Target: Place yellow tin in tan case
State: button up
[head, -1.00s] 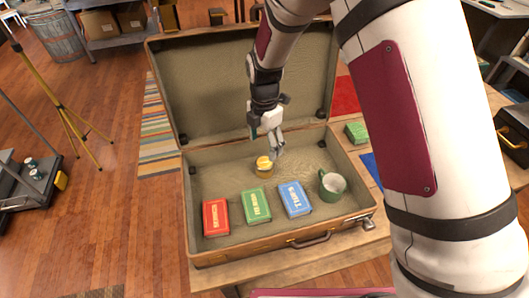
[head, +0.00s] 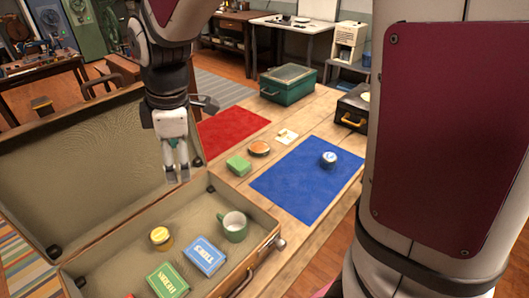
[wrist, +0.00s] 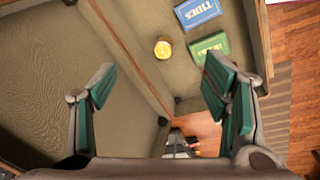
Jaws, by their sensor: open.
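The yellow tin (head: 160,237) lies on the floor of the open tan case (head: 192,213), behind the books. It also shows in the wrist view (wrist: 163,48), clear of the fingers. My gripper (head: 178,173) is open and empty, raised above the back of the case near the hinge side. In the wrist view my gripper (wrist: 160,88) has its two green-padded fingers wide apart with nothing between them. The tin stands apart from the gripper.
In the case are a blue book (head: 205,256), a green book (head: 167,281) and a green mug (head: 233,226). The raised lid (head: 85,165) stands behind.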

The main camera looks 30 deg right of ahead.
jog(key=s+d+r+m+t, duration=0.1)
jog(key=s+d+r+m, duration=0.3)
jog(key=s+m, duration=0.3)
jog(key=s+d+r+m+t, duration=0.2)
jog(key=s+d+r+m, duration=0.2)
jog(key=s, duration=0.8)
jog(key=d+m, duration=0.2)
jog(key=m, duration=0.2)
jog(key=shift+r+h, duration=0.35)
jog(key=shift+h, duration=0.05)
